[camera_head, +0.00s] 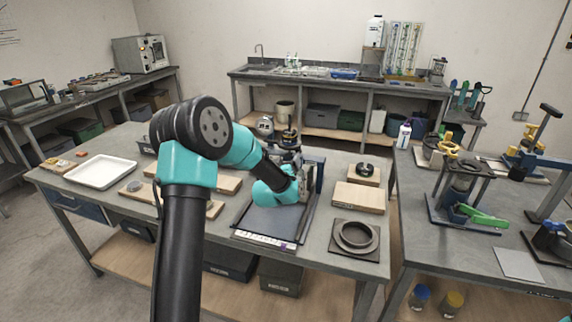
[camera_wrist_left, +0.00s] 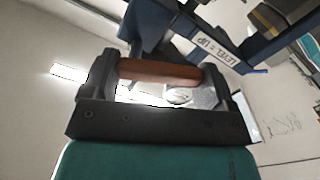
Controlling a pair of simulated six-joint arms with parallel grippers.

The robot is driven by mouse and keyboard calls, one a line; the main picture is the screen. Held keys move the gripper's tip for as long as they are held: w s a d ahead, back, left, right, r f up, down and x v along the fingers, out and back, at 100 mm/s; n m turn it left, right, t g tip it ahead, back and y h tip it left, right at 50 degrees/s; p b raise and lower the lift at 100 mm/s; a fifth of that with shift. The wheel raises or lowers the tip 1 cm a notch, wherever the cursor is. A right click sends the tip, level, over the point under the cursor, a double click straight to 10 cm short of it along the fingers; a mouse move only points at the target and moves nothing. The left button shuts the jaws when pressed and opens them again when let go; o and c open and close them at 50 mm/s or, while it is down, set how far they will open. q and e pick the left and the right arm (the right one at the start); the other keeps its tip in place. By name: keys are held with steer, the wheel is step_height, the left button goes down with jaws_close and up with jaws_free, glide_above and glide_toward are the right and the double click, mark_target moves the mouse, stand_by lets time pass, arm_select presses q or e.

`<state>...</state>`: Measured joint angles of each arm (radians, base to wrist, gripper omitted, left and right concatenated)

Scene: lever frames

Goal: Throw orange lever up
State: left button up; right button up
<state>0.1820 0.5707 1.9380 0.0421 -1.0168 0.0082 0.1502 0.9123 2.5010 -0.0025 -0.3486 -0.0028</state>
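An orange-brown lever handle (camera_wrist_left: 160,73) lies crosswise between the two fingers of my left gripper (camera_wrist_left: 160,82) in the left wrist view. The fingers are wide apart, and the handle's ends come close to both; I cannot tell whether they touch. In the head view my left gripper (camera_head: 306,184) is at the blue lever frame (camera_head: 320,172) on the middle bench, and it hides the handle there. An upside-down label (camera_wrist_left: 215,52) that seems to read "LEVER = UP" shows on a dark blue part in the left wrist view. My right gripper is not in view.
A wooden block (camera_head: 358,196) and a dark square plate with a ring (camera_head: 356,237) lie right of the frame. A white tray (camera_head: 101,172) is at the left. Another bench holds a blue fixture with a green handle (camera_head: 484,218).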

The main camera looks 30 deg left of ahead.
arm_select(q)
steer(key=c, duration=0.4)
steer(key=shift+r+m, duration=0.25)
steer(key=shift+m, duration=0.9)
steer(key=shift+r+m, duration=0.25)
steer(key=shift+m, duration=0.9)
steer(key=o, duration=0.8)
steer(key=shift+s, duration=0.1)
steer(key=v, duration=1.7)
steer(key=shift+s+d, duration=0.1)
